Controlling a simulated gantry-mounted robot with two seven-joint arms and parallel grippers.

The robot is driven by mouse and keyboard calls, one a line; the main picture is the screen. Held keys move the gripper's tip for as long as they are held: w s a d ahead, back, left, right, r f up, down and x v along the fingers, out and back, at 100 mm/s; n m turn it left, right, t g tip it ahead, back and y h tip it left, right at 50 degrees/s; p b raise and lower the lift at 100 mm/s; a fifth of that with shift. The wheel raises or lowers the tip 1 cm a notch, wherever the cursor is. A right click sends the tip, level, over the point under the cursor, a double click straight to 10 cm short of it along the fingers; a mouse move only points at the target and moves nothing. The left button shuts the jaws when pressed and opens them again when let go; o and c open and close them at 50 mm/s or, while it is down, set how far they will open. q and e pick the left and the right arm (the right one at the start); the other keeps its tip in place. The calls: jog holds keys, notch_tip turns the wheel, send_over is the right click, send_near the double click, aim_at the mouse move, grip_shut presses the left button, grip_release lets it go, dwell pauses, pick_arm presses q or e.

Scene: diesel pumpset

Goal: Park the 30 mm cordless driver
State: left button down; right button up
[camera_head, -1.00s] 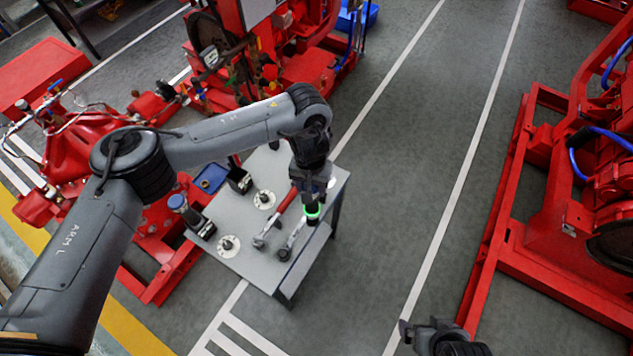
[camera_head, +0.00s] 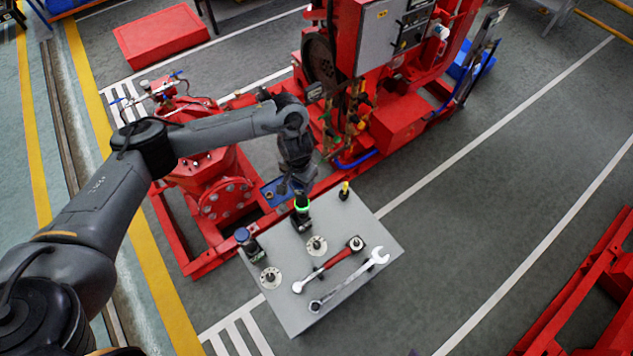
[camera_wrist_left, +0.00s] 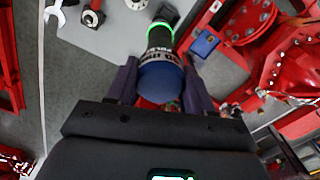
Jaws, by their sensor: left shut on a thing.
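The cordless driver (camera_head: 302,204) has a dark body with a glowing green ring. In the left wrist view its blue end (camera_wrist_left: 160,82) sits between the two fingers of my left gripper (camera_wrist_left: 160,90). In the head view, my left gripper (camera_head: 298,186) is shut on the driver's upper part. The driver points down at a black holder (camera_head: 303,223) near the table's back edge. I cannot tell whether it is fully seated, as the driver covers the opening. A second blue-topped tool (camera_head: 243,237) stands in a holder at the table's left. My right gripper is not in view.
A blue tray (camera_head: 272,194) and red pump machinery (camera_head: 222,190) lie close behind.

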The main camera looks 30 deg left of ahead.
pick_arm(q)
jog(key=shift+w+a+r, duration=0.1)
jog(key=shift+a+r, duration=0.1)
jog(key=shift+a, duration=0.3)
jog(key=shift+w+a+r, duration=0.1)
jog(key=shift+a+r, duration=0.05)
jog(key=shift+a, duration=0.3)
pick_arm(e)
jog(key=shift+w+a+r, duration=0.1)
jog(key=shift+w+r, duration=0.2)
pick_arm(q)
jog(key=shift+p, duration=0.3)
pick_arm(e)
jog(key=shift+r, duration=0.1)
pick_arm(q)
jog(key=shift+f+b, duration=1.45)
jog(key=shift+f, duration=2.35)
jog(key=shift+f+b, duration=0.95)
jog(key=shift+f, duration=1.7)
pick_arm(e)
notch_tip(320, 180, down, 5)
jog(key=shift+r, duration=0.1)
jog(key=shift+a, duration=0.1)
pick_arm(q)
jog(key=shift+p, duration=0.35)
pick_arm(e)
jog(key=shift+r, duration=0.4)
